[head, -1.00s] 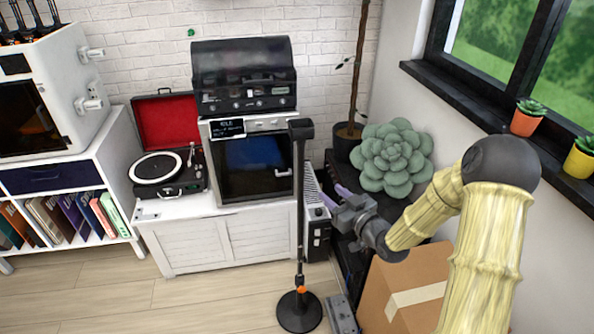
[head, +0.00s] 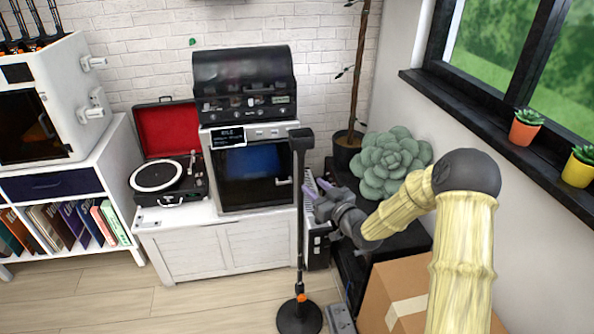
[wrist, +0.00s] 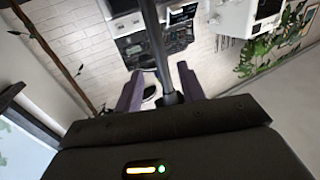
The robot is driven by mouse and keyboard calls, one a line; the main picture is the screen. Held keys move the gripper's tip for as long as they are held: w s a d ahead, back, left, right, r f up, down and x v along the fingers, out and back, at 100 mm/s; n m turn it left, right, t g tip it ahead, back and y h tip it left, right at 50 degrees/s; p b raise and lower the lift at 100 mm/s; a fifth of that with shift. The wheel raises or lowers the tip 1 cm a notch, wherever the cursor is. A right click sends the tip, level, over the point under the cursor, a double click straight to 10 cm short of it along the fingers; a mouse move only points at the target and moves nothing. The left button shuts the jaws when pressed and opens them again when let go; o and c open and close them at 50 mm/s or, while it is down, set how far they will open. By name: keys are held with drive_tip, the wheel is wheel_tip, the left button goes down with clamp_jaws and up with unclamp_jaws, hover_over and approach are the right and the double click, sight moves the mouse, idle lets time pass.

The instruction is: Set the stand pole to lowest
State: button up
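The stand is a thin black pole (head: 300,220) on a round black base (head: 300,316) on the floor. It has a dark head (head: 301,138) at the top and an orange ring (head: 301,298) just above the base. My gripper (head: 309,191) is beside the pole's upper half, its purple fingers pointing at it. In the wrist view the pole (wrist: 157,50) runs down between the two fingers (wrist: 162,88), which stand apart on either side of it. The gripper is open. I cannot tell whether either finger touches the pole.
A white cabinet (head: 225,248) with an oven-like machine (head: 254,178) and an open turntable (head: 160,175) stands behind the pole. A cardboard box (head: 395,290) and a large succulent (head: 390,160) are at the right. Floor at the left front is clear.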

sight(303, 176)
drive_tip(key=p+x, duration=0.1)
drive_tip(key=x, duration=0.8)
drive_tip(key=shift+w+a, duration=0.15)
drive_tip(key=shift+w, duration=0.15)
clamp_jaws()
